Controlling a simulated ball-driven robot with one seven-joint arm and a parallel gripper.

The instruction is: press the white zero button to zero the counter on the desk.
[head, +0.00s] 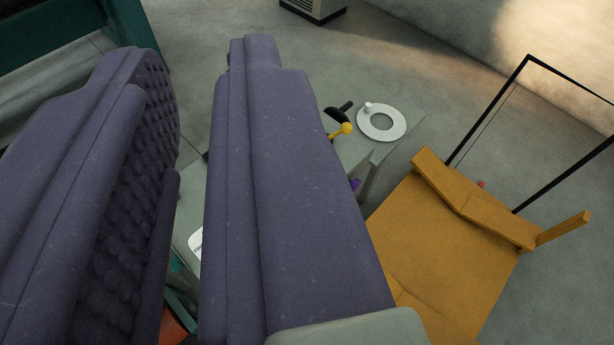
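My gripper (188,58) fills the left and middle of the head view. Its two purple fingers stand wide apart, with a bumpy pad on the left finger's inner face and nothing held between them. Behind them is the grey desk (405,150), largely covered by the right finger. A small white piece with dark marks (195,243) shows in the gap beside the right finger; I cannot tell whether it belongs to the counter. I cannot make out the counter or a white zero button for certain; the right finger may hide them.
A white ring with a small knob (393,134) lies at the desk's far end, beside a yellow ball-ended lever (345,129) and a black handle (338,112). An orange-yellow wooden piece (440,250) and a black frame (491,110) stand at right. Open floor lies beyond.

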